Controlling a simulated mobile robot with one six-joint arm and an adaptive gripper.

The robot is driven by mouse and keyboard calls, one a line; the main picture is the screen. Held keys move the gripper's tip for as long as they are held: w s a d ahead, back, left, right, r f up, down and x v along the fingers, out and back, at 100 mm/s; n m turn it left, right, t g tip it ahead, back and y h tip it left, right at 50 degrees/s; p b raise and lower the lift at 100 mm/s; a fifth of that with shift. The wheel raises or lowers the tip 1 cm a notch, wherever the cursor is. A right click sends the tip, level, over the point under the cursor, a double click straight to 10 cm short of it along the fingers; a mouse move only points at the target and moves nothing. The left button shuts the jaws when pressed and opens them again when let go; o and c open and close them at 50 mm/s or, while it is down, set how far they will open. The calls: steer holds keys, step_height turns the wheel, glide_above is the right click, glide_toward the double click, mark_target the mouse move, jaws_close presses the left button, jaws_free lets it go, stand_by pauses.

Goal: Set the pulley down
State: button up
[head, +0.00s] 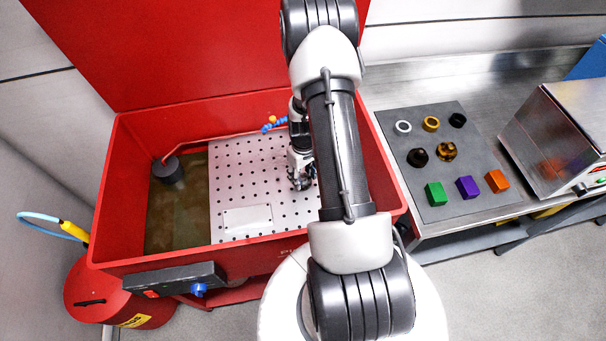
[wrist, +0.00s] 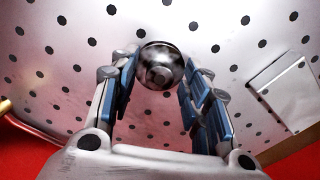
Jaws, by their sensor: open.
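The pulley (wrist: 162,64), a round shiny metal part with a hub in its middle, is between the fingers of my gripper (head: 301,182) in the wrist view. My gripper is open, with a finger on each side of the pulley. The left fingertip is very close to the pulley's edge, and I cannot tell whether it touches. The pulley appears to rest on the perforated white plate (head: 232,168) inside the red tank. In the head view my gripper and arm hide the pulley.
The red tank (head: 105,215) has raised walls around the plate, with murky liquid (head: 178,220) at left. At right, a dark mat (head: 430,165) holds rings, dark round parts and coloured blocks, beside a metal box (head: 560,135).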

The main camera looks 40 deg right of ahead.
step_height(320, 180, up, 12)
steer(key=p, duration=0.4)
step_height(320, 180, up, 9)
glide_above(303, 177)
steer(key=w+a, duration=0.2)
steer(key=a, duration=0.1)
steer(key=s+a+r+t, duration=0.2)
steer(key=a+r, duration=0.7)
steer(key=r, duration=0.3)
steer(key=s+a+r+t, duration=0.2)
steer(key=s+a+r, duration=0.9)
steer(key=s, duration=0.3)
steer(key=shift+s+a+n+t, duration=0.3)
steer(key=shift+s+n, duration=0.05)
steer(key=shift+n, duration=0.05)
steer(key=shift+b, duration=0.35)
